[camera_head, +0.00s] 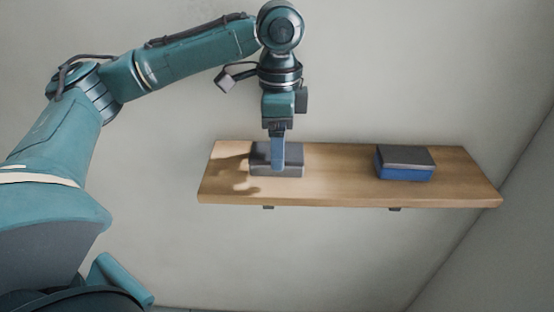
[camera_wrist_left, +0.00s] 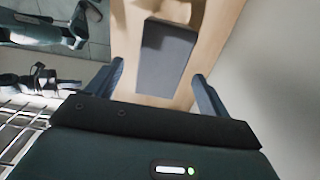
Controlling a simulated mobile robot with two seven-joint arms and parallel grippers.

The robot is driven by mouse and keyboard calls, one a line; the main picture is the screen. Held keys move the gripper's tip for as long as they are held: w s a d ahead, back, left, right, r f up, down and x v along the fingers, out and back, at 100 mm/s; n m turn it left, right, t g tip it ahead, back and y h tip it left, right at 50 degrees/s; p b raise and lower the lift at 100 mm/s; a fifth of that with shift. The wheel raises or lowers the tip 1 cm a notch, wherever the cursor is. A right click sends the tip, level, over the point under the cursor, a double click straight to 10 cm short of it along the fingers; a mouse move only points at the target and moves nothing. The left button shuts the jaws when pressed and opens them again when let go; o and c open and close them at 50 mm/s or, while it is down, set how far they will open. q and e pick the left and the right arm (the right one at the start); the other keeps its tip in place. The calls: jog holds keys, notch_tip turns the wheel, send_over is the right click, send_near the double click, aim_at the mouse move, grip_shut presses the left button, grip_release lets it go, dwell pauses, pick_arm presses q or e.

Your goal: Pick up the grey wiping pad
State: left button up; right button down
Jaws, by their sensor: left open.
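The grey wiping pad (camera_head: 292,161) is a grey block with a darker top. It lies on the left part of a wooden wall shelf (camera_head: 340,190). My left gripper (camera_head: 279,166) points down over it, and a finger hides part of the pad. In the left wrist view, the pad (camera_wrist_left: 166,55) shows between the fingertips of my open left gripper (camera_wrist_left: 158,72), with a gap on each side. I cannot tell how far the fingertips reach down beside it.
A blue pad with a grey top (camera_head: 404,164) lies on the right part of the shelf. Bare wood separates the two pads. The wall is close behind the shelf. A wire rack (camera_wrist_left: 22,138) shows at the lower left of the left wrist view.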

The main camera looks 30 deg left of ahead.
pick_arm(q)
notch_tip(320, 180, down, 3)
jog(key=shift+d+f, duration=0.1)
jog(key=shift+f, duration=0.05)
jog(key=shift+c, duration=0.2)
jog(key=shift+w, duration=0.1)
jog(key=c, duration=1.1)
notch_tip(320, 180, up, 10)
jog(key=shift+r+p, duration=0.1)
jog(key=shift+p, duration=0.4)
jog(key=o, duration=0.5)
jog(key=c, duration=0.3)
